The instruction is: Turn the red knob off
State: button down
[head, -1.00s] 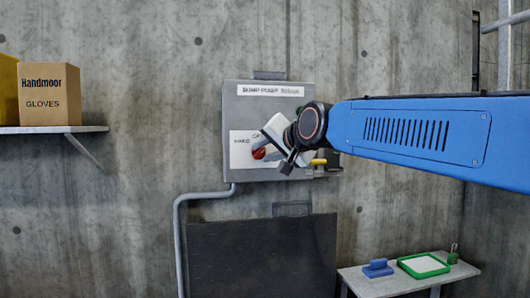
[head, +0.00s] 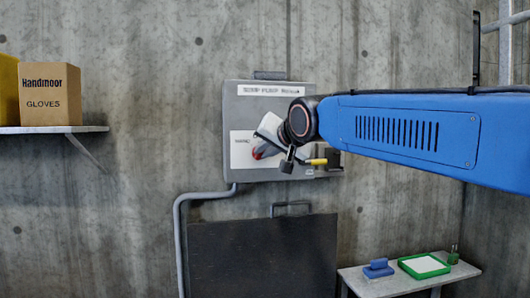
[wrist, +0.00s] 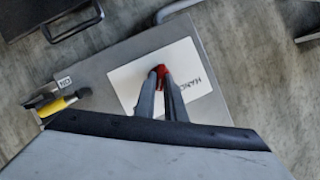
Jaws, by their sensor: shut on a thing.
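The red knob (head: 259,152) sits on a white label plate (head: 241,150) on the front of a grey pump box fixed to the wall (head: 230,105). My gripper (head: 262,150) is at the knob in the head view and hides part of the plate. In the wrist view both fingers of my gripper (wrist: 160,75) close around the red knob (wrist: 161,70). The plate's "HAND" lettering shows beside the fingers. The knob's pointer position cannot be made out.
A yellow-handled lever (head: 317,161) projects at the box's lower right, close to my wrist. A dark panel (head: 262,255) stands below. A shelf holds a gloves box (head: 50,94) at left. A small table (head: 375,285) at lower right carries a green tray (head: 424,265).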

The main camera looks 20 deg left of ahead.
jog(key=n+h, duration=0.1)
jog(key=n, duration=0.1)
jog(key=n+t+h, duration=0.1)
jog(key=n, duration=0.1)
jog(key=shift+s+a+r+h, duration=0.1)
jog(key=shift+s+a+h, duration=0.05)
jog(key=shift+a+h, duration=0.15)
dwell(0.5)
jog(key=c, duration=1.8)
grip_release()
jog(key=v, duration=1.7)
jog(key=shift+s, duration=0.35)
